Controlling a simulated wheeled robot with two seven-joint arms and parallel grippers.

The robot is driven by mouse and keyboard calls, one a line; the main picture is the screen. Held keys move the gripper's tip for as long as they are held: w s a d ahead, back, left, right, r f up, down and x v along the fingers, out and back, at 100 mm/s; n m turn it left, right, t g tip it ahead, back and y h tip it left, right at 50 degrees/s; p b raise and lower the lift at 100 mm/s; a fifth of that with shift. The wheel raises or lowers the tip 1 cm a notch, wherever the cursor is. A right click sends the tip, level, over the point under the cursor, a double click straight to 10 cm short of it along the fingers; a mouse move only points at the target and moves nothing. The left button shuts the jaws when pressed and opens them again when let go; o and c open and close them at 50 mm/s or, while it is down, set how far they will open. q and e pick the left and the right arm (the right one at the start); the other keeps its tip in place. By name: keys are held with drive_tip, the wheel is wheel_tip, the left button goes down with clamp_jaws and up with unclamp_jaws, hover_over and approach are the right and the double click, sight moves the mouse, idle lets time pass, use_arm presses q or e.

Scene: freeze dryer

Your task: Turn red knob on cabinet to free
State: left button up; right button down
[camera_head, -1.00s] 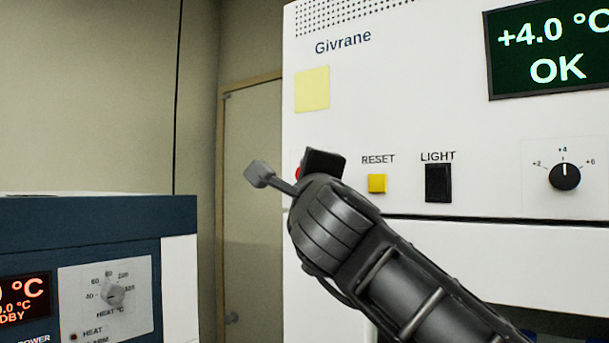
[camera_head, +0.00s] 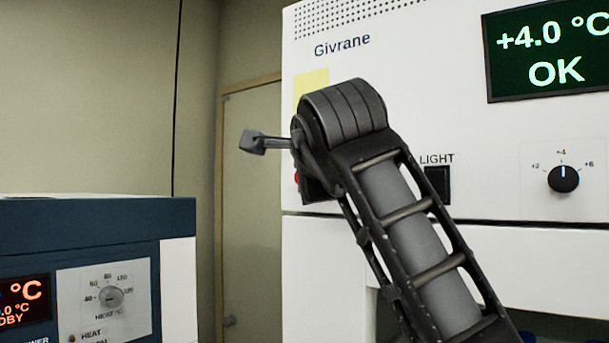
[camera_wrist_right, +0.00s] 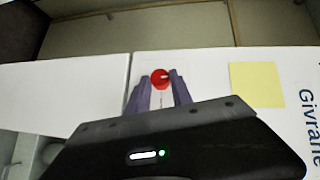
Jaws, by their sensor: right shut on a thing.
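The red knob (camera_wrist_right: 160,76) is on the white Givrane cabinet (camera_head: 420,90), and shows in the right wrist view between the two fingertips. A pale mark on the knob points to the right of that picture. My right gripper (camera_wrist_right: 161,83) is shut on the knob, with one finger on each side. In the head view only a sliver of the red knob (camera_head: 296,178) shows at the cabinet's left edge; my right wrist and forearm hide the rest and the fingers. Any writing around the knob is too blurred to read. My left gripper is in neither view.
The cabinet also has a yellow note (camera_wrist_right: 257,84), a black LIGHT switch (camera_head: 438,183) close to my forearm, a dial (camera_head: 563,179) and a display (camera_head: 548,50) reading +4.0 °C OK. A blue-topped unit (camera_head: 95,225) stands at the left, with a gap between.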

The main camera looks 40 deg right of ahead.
drive_tip(key=c, duration=1.1)
unclamp_jaws()
